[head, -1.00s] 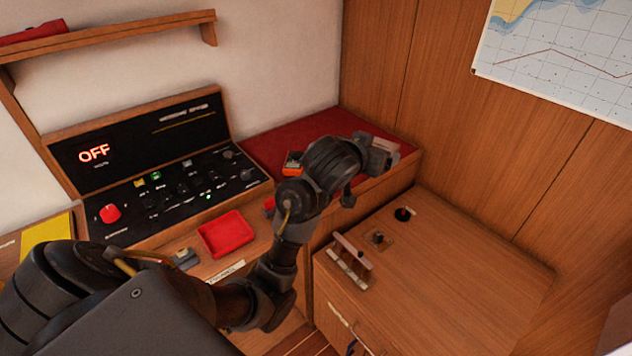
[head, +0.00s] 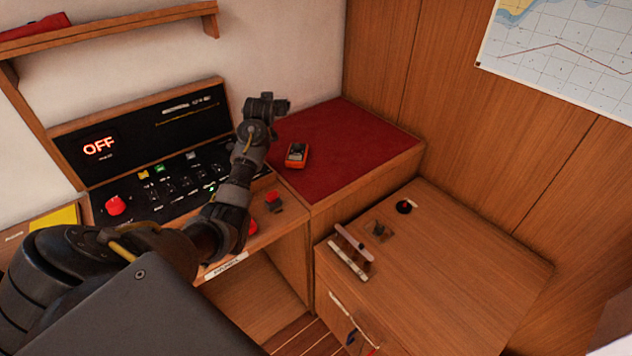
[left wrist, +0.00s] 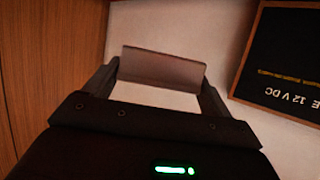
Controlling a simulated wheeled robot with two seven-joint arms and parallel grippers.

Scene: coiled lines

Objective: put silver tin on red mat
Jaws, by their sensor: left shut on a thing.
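The red mat (head: 355,140) covers the top of the corner bench in the head view. My left gripper (head: 280,105) is at the mat's far left edge, near the back wall and beside the black panel. In the left wrist view, the gripper (left wrist: 158,88) is shut on the silver tin (left wrist: 163,68), a grey, box-like piece between the two fingers. The tin is small and partly hidden by the gripper in the head view, so its height over the mat is hard to tell. My right gripper is not in view.
An orange meter (head: 297,155) lies on the mat's left part; the mat's middle and right are clear. The black switch panel (head: 170,185) with an OFF display is on the left. A wooden cabinet (head: 450,260) with levers stands at right.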

